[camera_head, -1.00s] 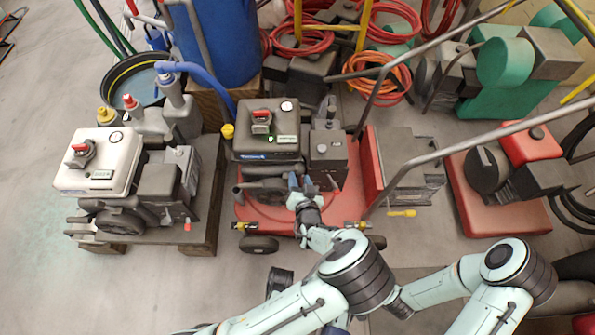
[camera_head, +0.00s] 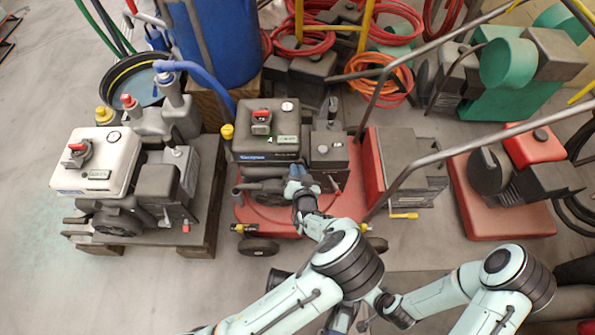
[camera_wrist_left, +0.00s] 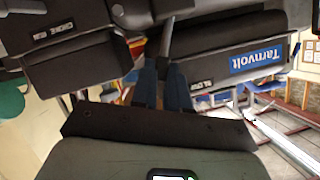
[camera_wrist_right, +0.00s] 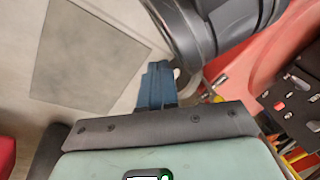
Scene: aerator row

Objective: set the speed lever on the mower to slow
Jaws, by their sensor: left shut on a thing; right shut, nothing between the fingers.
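The mower has a red deck (camera_head: 350,205) and a dark engine (camera_head: 262,140), with a blue Tarnvolt label in the left wrist view (camera_wrist_left: 258,58). My left gripper (camera_head: 296,178) is at the engine's near side, just below the gap between the tank and the smaller box (camera_head: 327,150). In the left wrist view its blue fingers (camera_wrist_left: 162,85) are shut around the lower end of a grey lever (camera_wrist_left: 167,38).
A pale engine unit (camera_head: 95,165) stands on a pallet (camera_head: 205,200) to the left. A grey box (camera_head: 412,165) and a red machine (camera_head: 505,195) stand to the right. The mower's handle bars (camera_head: 450,145) slant across there. Open floor (camera_head: 50,280) lies at the lower left.

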